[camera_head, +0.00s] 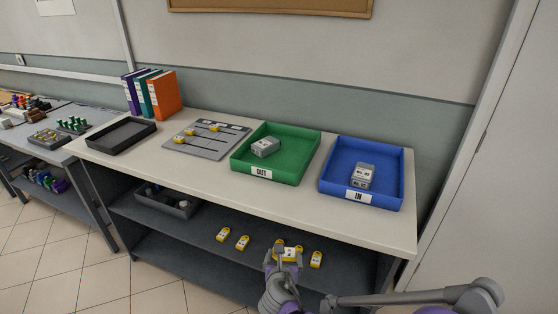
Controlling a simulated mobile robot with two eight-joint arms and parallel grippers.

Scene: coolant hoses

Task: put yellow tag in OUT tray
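Several yellow tags lie on the shelf under the counter: one at the left (223,235), one beside it (242,242), one at my gripper (289,252) and one at the right (316,259). My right gripper (284,256), its arm coming in from the lower right, is at the third tag and partly covers it. I cannot tell whether its fingers are closed on that tag. The green OUT tray (238,164) stands on the counter and holds a grey block (265,147). My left gripper is not in view.
The blue IN tray (397,180), right of the OUT tray, holds a grey block (363,174). A grey board (205,150) with yellow pieces, an empty dark tray (120,136) and binders (152,94) stand farther left. The counter's front edge overhangs the shelf. A dark bin (180,210) sits on the shelf's left.

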